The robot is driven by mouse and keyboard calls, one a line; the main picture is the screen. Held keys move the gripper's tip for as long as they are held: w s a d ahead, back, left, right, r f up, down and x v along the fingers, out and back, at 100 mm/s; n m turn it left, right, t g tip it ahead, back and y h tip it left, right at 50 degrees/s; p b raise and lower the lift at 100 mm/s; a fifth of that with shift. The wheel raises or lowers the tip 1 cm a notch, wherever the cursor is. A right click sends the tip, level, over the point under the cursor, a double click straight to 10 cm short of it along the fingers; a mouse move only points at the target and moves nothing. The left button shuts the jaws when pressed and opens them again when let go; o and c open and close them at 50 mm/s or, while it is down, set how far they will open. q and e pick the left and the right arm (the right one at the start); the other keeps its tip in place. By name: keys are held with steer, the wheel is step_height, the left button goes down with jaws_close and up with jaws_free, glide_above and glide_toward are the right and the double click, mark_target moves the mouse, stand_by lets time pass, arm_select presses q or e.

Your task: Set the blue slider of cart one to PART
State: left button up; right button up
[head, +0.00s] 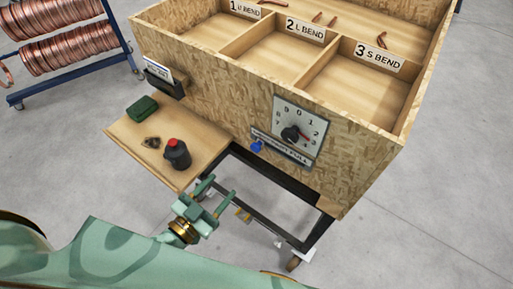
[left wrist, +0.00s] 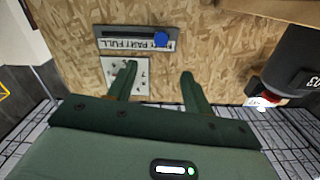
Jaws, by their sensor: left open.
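The blue slider (head: 257,146) is on the dark slotted strip (head: 284,151) low on the front of the wooden cart box (head: 230,105). It is at the strip's left end in the head view. The left wrist view shows the cart front turned over, with the blue slider (left wrist: 161,39) at the slot's right end and the PART and FULL lettering beside it. My left gripper (head: 222,187) is open and empty, below and in front of the slider. In the left wrist view its fingers (left wrist: 158,72) point at the panel, apart from the slider. My right gripper is out of view.
A number dial (head: 299,131) sits just above the strip. A wooden side shelf (head: 122,137) holds a dark bottle with a red top (head: 177,153), a green block (head: 142,108) and a small part (head: 151,142). Copper coils (head: 65,50) stand on a rack at left.

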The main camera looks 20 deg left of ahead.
arm_select(q)
glide_toward(254, 149)
steer(key=x, duration=0.9)
steer(key=shift+w+f, duration=0.1)
steer(key=shift+w, duration=0.05)
steer(key=shift+w+d, duration=0.25)
steer(key=shift+w, duration=0.35)
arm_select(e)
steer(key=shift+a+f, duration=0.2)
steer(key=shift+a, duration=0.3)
